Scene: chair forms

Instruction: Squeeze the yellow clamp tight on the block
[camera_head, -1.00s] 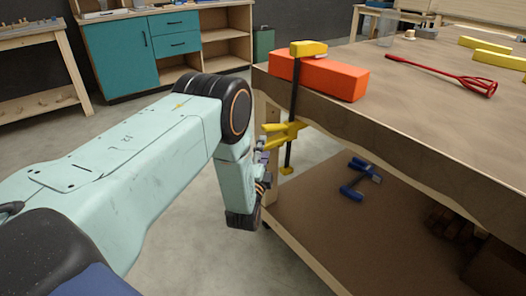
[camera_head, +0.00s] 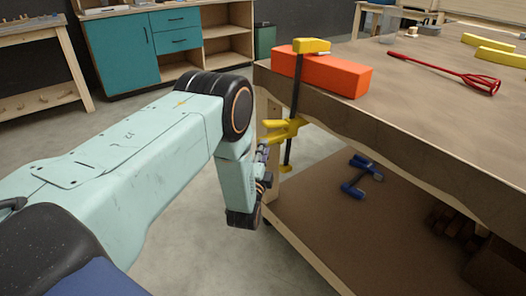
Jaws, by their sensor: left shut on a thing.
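The yellow clamp (camera_head: 280,130) hangs upright at the near left corner of the workbench. Its yellow top jaw (camera_head: 311,46) rests on the orange block (camera_head: 322,73), which lies on the bench top. The dark bar runs down past the bench edge to the yellow handle part. My left gripper (camera_head: 265,150) is shut on the clamp's yellow handle, below the bench top. My own wrist partly hides the fingers. Whether the clamp's lower jaw touches the bench underside cannot be told. My right gripper is out of view.
The workbench (camera_head: 425,107) fills the right side, with a red whisk-like tool (camera_head: 450,70) and yellow bars (camera_head: 490,48) on top. A blue tool (camera_head: 362,176) lies on the lower shelf (camera_head: 350,235). A teal cabinet (camera_head: 124,50) stands behind. The floor is clear left of the bench.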

